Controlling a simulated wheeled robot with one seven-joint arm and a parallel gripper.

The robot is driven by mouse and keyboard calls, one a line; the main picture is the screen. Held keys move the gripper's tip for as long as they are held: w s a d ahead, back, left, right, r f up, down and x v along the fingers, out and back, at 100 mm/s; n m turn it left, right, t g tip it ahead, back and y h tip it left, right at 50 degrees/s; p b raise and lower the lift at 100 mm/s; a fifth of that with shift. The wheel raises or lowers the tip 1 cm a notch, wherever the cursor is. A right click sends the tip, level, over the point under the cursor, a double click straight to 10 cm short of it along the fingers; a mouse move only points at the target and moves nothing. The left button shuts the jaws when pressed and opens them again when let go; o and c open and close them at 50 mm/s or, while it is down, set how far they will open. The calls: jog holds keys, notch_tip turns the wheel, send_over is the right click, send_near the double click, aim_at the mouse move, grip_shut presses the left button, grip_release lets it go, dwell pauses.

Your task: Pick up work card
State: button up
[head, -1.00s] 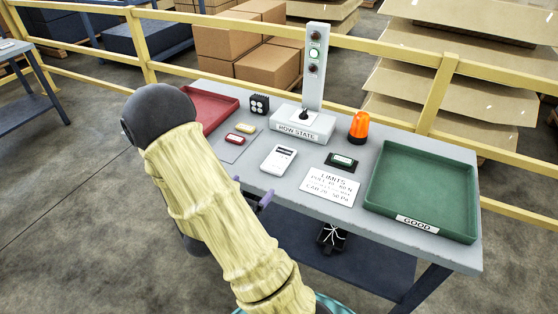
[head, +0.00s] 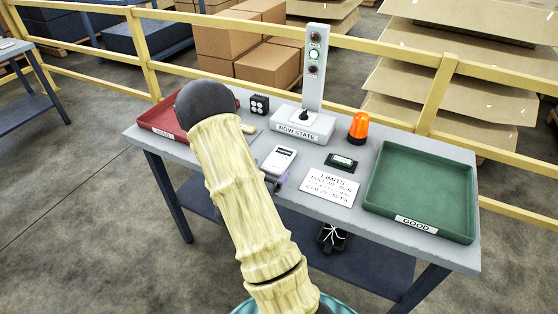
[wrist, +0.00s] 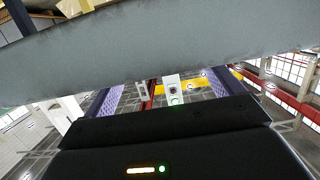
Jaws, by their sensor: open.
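Nothing is seen held between the fingers.
A white handheld device (head: 279,160) lies close to my gripper. A small dark-green unit (head: 341,161), an orange beacon (head: 358,127) and the ROW STATE post (head: 314,75) stand behind the card. The green GOOD tray (head: 420,190) is right, a red tray (head: 165,118) left.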

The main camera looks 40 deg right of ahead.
aim_at(277, 161)
jog(key=x, duration=0.5)
jog(key=shift+d+p, duration=0.15)
jog(key=shift+p, duration=0.25)
jog(key=shift+r, duration=0.1)
jog(key=c, duration=1.1)
